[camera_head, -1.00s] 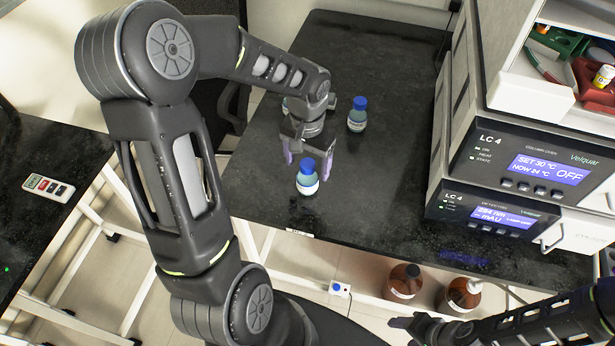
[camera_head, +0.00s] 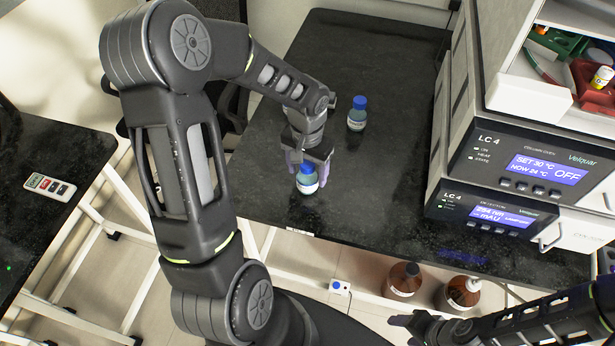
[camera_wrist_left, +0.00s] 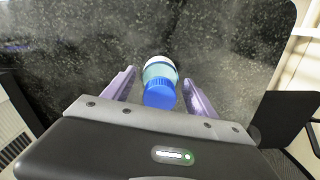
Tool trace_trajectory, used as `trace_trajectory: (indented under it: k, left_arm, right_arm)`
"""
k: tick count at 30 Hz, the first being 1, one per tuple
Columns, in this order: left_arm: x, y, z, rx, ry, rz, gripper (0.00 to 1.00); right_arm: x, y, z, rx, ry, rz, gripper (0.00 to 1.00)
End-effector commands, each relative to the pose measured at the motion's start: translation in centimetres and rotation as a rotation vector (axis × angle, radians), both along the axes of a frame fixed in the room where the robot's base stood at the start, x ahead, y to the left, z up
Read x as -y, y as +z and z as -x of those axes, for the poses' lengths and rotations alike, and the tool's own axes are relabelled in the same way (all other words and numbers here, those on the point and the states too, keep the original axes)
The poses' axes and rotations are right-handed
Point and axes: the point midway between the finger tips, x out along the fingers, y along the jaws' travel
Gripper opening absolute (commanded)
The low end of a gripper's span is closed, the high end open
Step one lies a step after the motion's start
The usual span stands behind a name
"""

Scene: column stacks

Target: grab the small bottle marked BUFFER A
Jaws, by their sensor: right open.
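A small bottle with a blue cap and a white label (camera_head: 307,184) stands upright near the front of the black bench. It also shows between the fingers in the left wrist view (camera_wrist_left: 159,72). A second blue-capped bottle (camera_head: 357,114) stands farther back to the right. The label wording on both is too small to read. My left gripper (camera_head: 308,172) is open, with its purple fingers on either side of the near bottle and gaps visible in the wrist view. My right gripper (camera_head: 404,324) is open and empty at the bottom right, away from the bottles.
Stacked LC 4 instruments (camera_head: 525,170) stand on the bench's right side. Brown bottles (camera_head: 403,281) sit below the bench front. A remote (camera_head: 50,187) lies on the left table. The bench (camera_head: 390,195) between the near bottle and the instruments is clear.

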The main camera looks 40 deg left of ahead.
Motion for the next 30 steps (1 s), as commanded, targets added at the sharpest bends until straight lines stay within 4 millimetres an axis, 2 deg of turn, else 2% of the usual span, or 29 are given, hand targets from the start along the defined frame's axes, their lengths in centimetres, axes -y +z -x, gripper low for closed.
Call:
trace_trajectory:
  k: [2, 23, 30]
  left_arm:
    - [0.0, 0.01, -0.01, 0.0, 0.0, 0.0, 0.59]
    - [0.0, 0.01, 0.0, 0.0, 0.0, 0.0, 0.02]
    - [0.0, 0.06, -0.03, 0.001, 0.0, 0.0, 0.0]
  right_arm:
    - [0.0, 0.0, 0.0, 0.0, 0.0, 0.0, 0.58]
    - [0.0, 0.0, -0.01, 0.0, 0.0, 0.0, 0.58]
    - [0.01, 0.01, -0.01, 0.0, 0.0, 0.0, 0.58]
